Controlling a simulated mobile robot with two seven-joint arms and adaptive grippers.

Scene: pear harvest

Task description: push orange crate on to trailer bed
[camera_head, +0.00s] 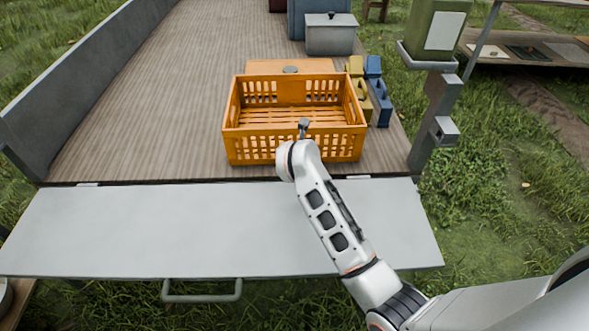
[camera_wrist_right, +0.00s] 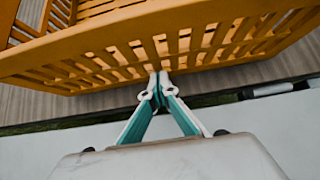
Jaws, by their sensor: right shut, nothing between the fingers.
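The orange crate (camera_head: 248,147) stands upright and empty on the wooden trailer bed (camera_head: 150,115), close to the bed's near edge. My right gripper (camera_head: 304,128) reaches in over the lowered tailgate to the crate's near wall; the arm's wrist hides part of that wall. In the right wrist view, the gripper (camera_wrist_right: 160,82) is shut and holds nothing. Its fingertips are at the lower part of the slatted crate wall (camera_wrist_right: 95,55) and appear to touch it. My left gripper is not in view.
The grey tailgate (camera_head: 140,230) lies flat at the near end. An orange box (camera_head: 262,67) sits just behind the crate. Yellow and blue cases (camera_head: 382,105) stand at its right, with a grey box (camera_head: 330,38) farther back. The bed's left side is clear.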

